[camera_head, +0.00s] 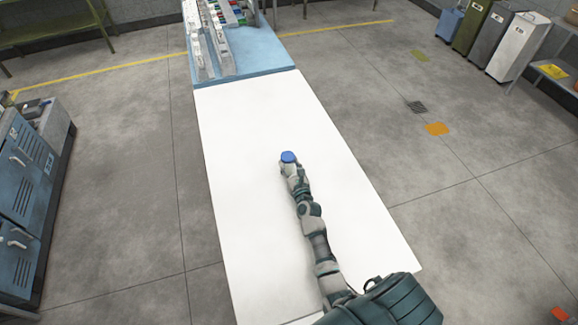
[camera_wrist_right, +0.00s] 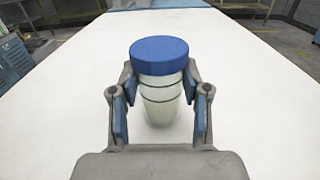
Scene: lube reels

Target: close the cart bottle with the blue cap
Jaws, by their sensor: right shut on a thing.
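A blue cap (camera_wrist_right: 159,56) sits on top of a pale, ribbed bottle (camera_wrist_right: 160,100) in the right wrist view. In the head view the blue cap (camera_head: 288,157) shows at the end of my right arm, over the white table top. My right gripper (camera_wrist_right: 160,88) has its two fingers at either side of the bottle's upper part, just below the cap, and is shut on it. The bottle looks upright. I cannot tell whether the cap is screwed tight. My left gripper does not show in either view.
The long white table top (camera_head: 250,130) is otherwise bare around the bottle. A blue surface with racks and small items (camera_head: 250,50) lies at its far end. Blue cabinets (camera_head: 25,175) stand at the left, and several bins (camera_head: 495,45) at the far right.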

